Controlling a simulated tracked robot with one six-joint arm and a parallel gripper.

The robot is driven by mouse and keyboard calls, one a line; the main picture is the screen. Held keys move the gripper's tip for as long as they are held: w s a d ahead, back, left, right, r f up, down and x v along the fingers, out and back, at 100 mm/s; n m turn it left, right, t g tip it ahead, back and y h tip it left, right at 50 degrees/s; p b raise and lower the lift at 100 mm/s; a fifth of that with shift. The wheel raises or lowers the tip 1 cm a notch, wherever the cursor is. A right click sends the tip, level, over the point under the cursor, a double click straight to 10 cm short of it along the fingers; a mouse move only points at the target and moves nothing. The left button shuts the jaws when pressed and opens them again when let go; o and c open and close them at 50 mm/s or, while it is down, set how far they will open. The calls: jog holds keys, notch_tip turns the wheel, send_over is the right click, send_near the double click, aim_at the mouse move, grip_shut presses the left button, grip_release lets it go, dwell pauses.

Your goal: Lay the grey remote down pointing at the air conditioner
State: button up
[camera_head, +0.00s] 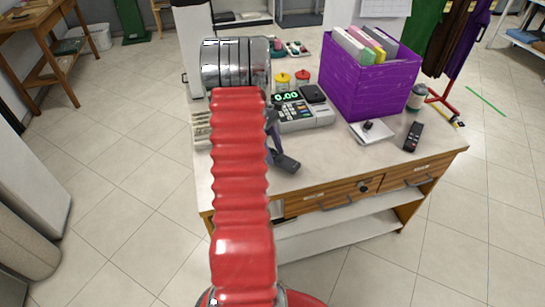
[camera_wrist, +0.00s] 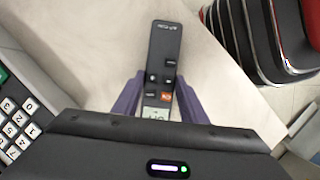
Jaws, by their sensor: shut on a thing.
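The dark grey remote (camera_wrist: 164,62) sits between the two fingers of my gripper (camera_wrist: 160,82) in the wrist view. It has an orange button and a pale display near the palm, and its plain end points away from the palm. In the head view the remote (camera_head: 287,163) is at the counter's front, beside my red arm, with its free end toward the lower right. My gripper (camera_head: 273,145) is shut on it, partly hidden by the arm. I cannot tell whether the remote touches the counter (camera_head: 335,165). I cannot make out an air conditioner.
A black remote (camera_head: 413,136) with a red button lies at the counter's right. A cash register (camera_head: 303,112), a purple box (camera_head: 362,90) of folders, a notepad (camera_head: 371,131) and a jar (camera_head: 417,98) stand behind. The counter's front middle is clear.

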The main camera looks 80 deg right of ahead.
jog(key=shift+f, duration=0.8)
jog(key=o, duration=1.1)
jog(key=v, duration=1.2)
